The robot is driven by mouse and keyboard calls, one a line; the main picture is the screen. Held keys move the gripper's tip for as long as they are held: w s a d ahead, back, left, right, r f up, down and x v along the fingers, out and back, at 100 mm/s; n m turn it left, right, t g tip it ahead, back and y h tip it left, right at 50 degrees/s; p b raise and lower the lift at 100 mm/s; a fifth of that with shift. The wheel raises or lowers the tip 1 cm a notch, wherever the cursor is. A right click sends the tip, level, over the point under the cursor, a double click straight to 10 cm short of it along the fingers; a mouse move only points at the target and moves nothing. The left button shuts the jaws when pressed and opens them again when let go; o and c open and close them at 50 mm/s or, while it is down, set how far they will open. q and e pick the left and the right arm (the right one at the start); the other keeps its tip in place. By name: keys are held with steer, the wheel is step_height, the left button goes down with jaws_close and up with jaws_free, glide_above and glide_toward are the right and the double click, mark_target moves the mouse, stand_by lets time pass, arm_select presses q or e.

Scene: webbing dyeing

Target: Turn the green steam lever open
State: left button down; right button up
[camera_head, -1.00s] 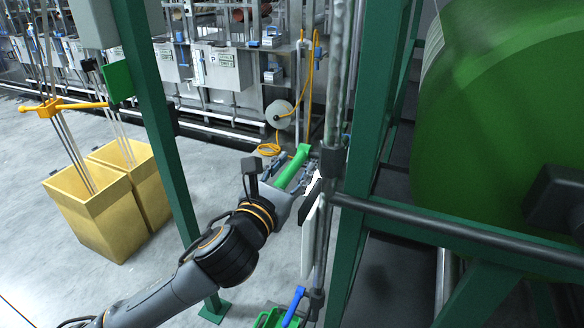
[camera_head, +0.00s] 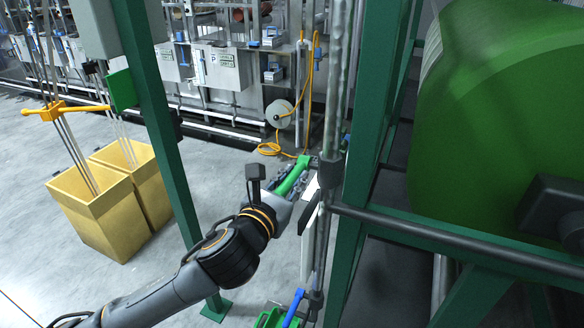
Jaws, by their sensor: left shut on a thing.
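The green steam lever (camera_head: 293,176) shows in the head view near the centre, a bright green handle by a vertical grey pipe (camera_head: 325,215). It slants up to the right, with its upper end close to a dark fitting on the pipe. My left gripper (camera_head: 285,184) is around the lever and shut on it; the wrist hides part of the handle's lower end. The fingers are small and partly hidden. My right gripper is not in view.
Green frame posts (camera_head: 165,150) stand on both sides of my arm. A dark horizontal bar (camera_head: 450,240) runs right from the pipe, below a big green drum (camera_head: 500,120). Yellow bins (camera_head: 100,215) stand at left. A blue lever (camera_head: 293,307) is below.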

mark_target(294, 172)
arm_select(q)
steer(key=shift+w+r+g+y+p, duration=0.15)
steer(key=shift+r+g+p, duration=0.4)
steer(key=shift+p, duration=1)
steer(key=shift+r+g+y+p, duration=0.15)
steer(key=shift+r+g+p, duration=0.35)
steer(key=shift+p, duration=1)
steer(key=shift+w+d+r+g, duration=0.1)
steer(key=shift+g, duration=0.45)
steer(key=shift+w+d+r+g+y, duration=0.15)
steer(key=shift+r+g+y, duration=0.15)
steer(key=shift+g, duration=0.35)
steer(key=shift+w+a+r+g+y, duration=0.15)
steer(key=shift+g+y, duration=0.15)
steer(key=shift+g, duration=0.35)
steer(key=shift+d, duration=0.1)
